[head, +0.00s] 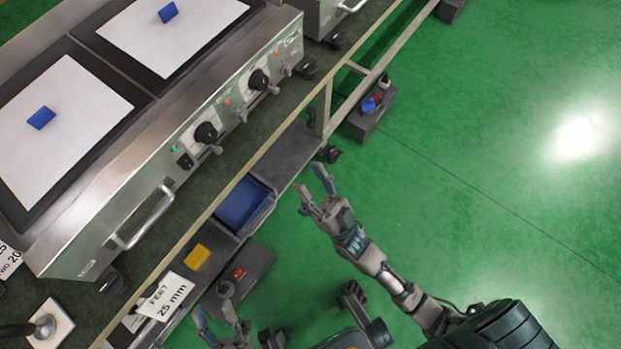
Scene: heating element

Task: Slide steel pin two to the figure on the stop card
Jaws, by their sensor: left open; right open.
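The steel heating appliance (160,165) stands on the bench, with knobs and several small steel pins (217,149) along its front face. I cannot tell which of these is pin two. A white card at the left edge (8,262) is cut off and shows a "20". Another white card (166,296) reads "FEET 25 mm" at the bench front. Neither is legibly marked as the stop card. My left gripper (213,309) is open and low, right of the "FEET" card. My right gripper (309,180) is open and empty, beyond the bench's front edge.
White sheets with blue pieces (41,117) lie on the appliance top. A steel handle (145,222) sticks out in front. Below are a blue bin (243,205) and a yellow block (197,256).

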